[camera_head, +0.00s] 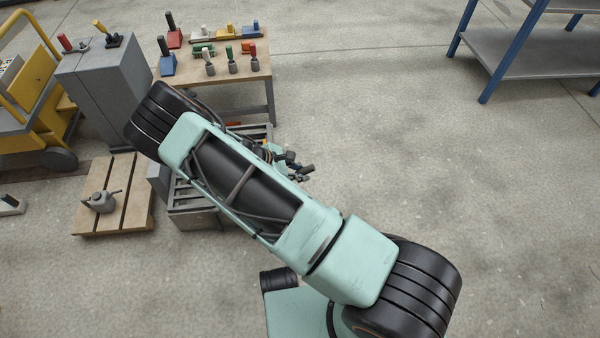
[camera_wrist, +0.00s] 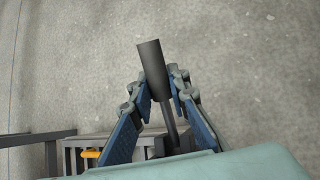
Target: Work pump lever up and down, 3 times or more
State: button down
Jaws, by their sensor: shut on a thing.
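The pump lever (camera_wrist: 151,62) shows in the wrist view as a dark grey cylindrical grip on a thinner rod. The rod runs down toward a dark mount near the bottom of that view. In the head view my arm hides most of the pump. My gripper (camera_head: 295,166) shows only as a small cluster past the arm's edge, and the lever is too small to make out there.
A grey slatted bench (camera_head: 190,208) stands under my arm. A grey cabinet (camera_head: 95,85) and a wooden table (camera_head: 195,80) with several levers stand behind. A blue-legged shelf (camera_head: 540,65) is upper right. The right-hand floor is clear.

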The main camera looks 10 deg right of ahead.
jog(key=c, duration=1.8)
grip_release()
jog(key=v, duration=1.2)
